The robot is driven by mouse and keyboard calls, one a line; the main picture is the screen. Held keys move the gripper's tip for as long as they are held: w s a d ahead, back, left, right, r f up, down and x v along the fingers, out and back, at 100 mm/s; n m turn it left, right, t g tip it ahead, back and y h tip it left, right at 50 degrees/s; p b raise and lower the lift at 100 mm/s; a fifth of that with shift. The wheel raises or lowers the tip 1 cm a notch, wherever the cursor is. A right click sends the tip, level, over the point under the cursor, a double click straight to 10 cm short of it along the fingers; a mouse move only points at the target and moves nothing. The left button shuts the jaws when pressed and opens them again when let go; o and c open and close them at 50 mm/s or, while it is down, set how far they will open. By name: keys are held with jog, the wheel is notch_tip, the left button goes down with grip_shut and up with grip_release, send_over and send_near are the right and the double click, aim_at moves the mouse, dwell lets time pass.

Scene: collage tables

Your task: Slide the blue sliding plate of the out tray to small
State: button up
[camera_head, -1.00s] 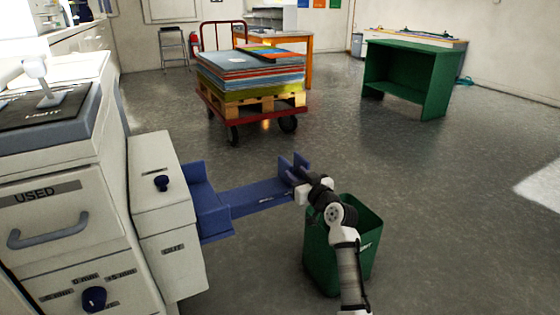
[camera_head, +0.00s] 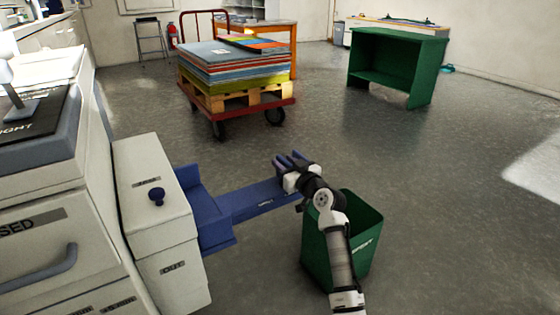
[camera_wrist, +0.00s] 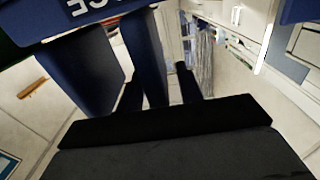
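The blue out tray (camera_head: 218,209) juts right from a cream box on the machine's side, as a long flat arm. An upright blue sliding plate (camera_head: 287,163) stands near its far right end, partly hidden by my gripper (camera_head: 284,179). In the wrist view, the blue plate (camera_wrist: 147,50) hangs between or just beside the two dark fingers of my gripper (camera_wrist: 158,88). A gap shows between the fingers, so it is open; contact with the plate cannot be told. Another blue panel (camera_wrist: 80,65) is at the left, and the lettered tray edge (camera_wrist: 75,22) at the top.
A green bin (camera_head: 315,247) stands on the floor under my arm. A red cart (camera_head: 245,107) with stacked sheets is behind the tray. A green shelf (camera_head: 400,65) is farther back; the floor between is clear.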

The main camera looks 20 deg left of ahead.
jog(key=shift+w+a, duration=0.1)
jog(key=shift+c, duration=0.2)
grip_shut()
jog(key=s+a+p, duration=0.1)
jog(key=s, duration=0.1)
jog(key=s+a+p, duration=0.1)
jog(key=s+a, duration=0.1)
jog(key=s+a+p, duration=0.1)
jog(key=s+a, duration=0.1)
jog(key=shift+s+a+r, duration=0.1)
jog(key=shift+s+r, duration=0.1)
jog(key=shift+s, duration=0.1)
jog(key=shift+s+a+f, duration=0.1)
jog(key=shift+s+a, duration=0.15)
jog(key=shift+s, duration=0.05)
jog(key=shift+o, duration=0.2)
grip_release()
